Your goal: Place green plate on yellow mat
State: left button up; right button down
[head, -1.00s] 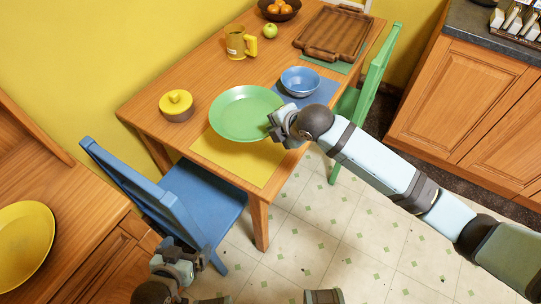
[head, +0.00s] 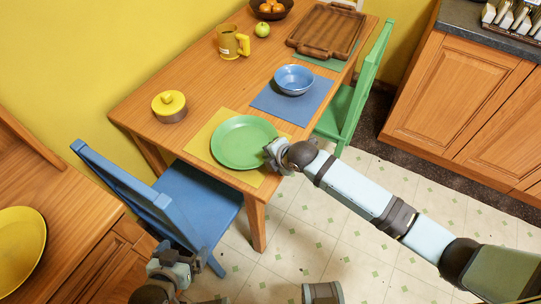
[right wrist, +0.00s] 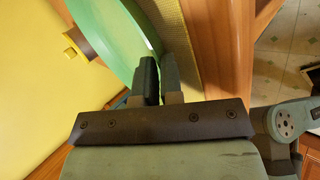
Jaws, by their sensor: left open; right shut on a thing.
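The green plate (head: 243,142) is over the yellow mat (head: 203,143) near the table's front corner, and the mat shows around its edges. My right gripper (head: 278,155) is shut on the plate's right rim. In the right wrist view the fingers (right wrist: 158,80) pinch the rim of the green plate (right wrist: 110,35), with the woven yellow mat (right wrist: 180,50) close beyond. I cannot tell whether the plate touches the mat all over. My left gripper (head: 180,262) is open and empty, low beside the blue chair.
A blue bowl (head: 294,80) stands on a blue mat (head: 268,98). A yellow-lidded pot (head: 169,106), yellow mug (head: 232,42), apple (head: 262,30) and wooden tray (head: 325,30) are on the table. Blue chair (head: 165,195) and green chair (head: 365,90) flank it.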

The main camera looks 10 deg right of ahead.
jog(key=c, duration=1.3)
grip_release()
jog(key=shift+o, duration=0.2)
jog(key=p+v, duration=0.1)
jog(key=v, duration=1.1)
jog(key=s+d+f+m+t+h, duration=0.1)
jog(key=s+d+f+m, duration=0.3)
jog(key=s+m, duration=0.4)
jog(key=s+d+f+m+t+h, duration=0.1)
jog(key=s+d+f+m, duration=0.3)
jog(key=m, duration=1)
jog(key=s+f+t, duration=0.1)
jog(key=s+f, duration=0.2)
jog(key=s, duration=0.2)
jog(key=shift+s+m+t, duration=0.35)
jog(key=shift+m+t, duration=0.05)
jog(key=shift+d, duration=0.15)
